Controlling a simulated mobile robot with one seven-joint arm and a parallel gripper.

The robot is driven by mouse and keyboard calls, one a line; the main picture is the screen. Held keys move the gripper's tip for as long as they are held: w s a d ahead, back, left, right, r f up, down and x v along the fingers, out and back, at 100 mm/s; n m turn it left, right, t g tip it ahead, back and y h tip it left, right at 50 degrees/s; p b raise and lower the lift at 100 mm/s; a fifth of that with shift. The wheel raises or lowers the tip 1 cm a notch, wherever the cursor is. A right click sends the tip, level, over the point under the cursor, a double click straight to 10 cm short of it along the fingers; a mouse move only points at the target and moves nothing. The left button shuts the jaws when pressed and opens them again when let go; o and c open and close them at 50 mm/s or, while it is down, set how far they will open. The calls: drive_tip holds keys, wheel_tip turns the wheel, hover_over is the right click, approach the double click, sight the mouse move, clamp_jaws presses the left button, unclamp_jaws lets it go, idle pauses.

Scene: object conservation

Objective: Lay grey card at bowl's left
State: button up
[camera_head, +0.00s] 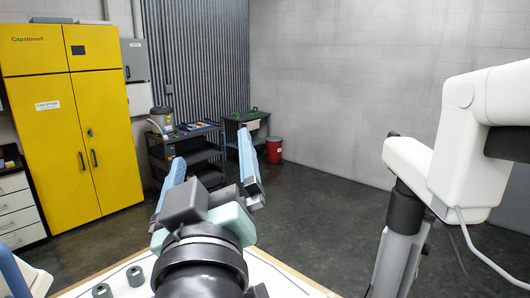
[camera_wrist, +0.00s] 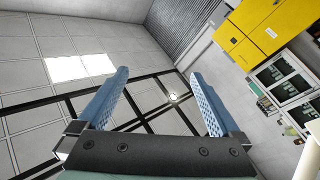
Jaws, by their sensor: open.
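My gripper (camera_head: 211,146) is raised in the lower middle of the head view, with its two blue fingers spread wide apart. It also shows in the wrist view (camera_wrist: 160,74), with nothing between the fingers. The wrist view looks up past the fingers at the ceiling and walls. I cannot make out the grey card or the bowl in either view. The carts at the back carry small items too far off to identify.
A white-topped table (camera_head: 275,280) with a wooden edge lies below my gripper. Two dark carts (camera_head: 190,157) (camera_head: 232,135) stand by the corrugated wall. A yellow cabinet (camera_head: 105,130) and red bin (camera_head: 274,150) are behind. A white jointed device (camera_head: 455,140) stands at right. Dark floor (camera_head: 310,205) between is clear.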

drive_tip(key=s+d+r+m+t+h, duration=0.1)
drive_tip(key=s+d+r+m+t, duration=0.2)
drive_tip(key=s+r, duration=0.2)
drive_tip(key=s+d+r+m+t+h, duration=0.2)
drive_tip(key=s+d+r+m+t, duration=0.1)
drive_tip(key=r, duration=0.6)
drive_tip(key=s+d, duration=0.1)
drive_tip(key=s, duration=0.1)
drive_tip(key=shift+s+d+r+m+t, duration=0.15)
drive_tip(key=shift+s+m+t, duration=0.15)
drive_tip(key=shift+m, duration=0.1)
wheel_tip(320, 180, down, 10)
drive_tip(key=b, duration=0.9)
drive_tip(key=shift+r, duration=0.25)
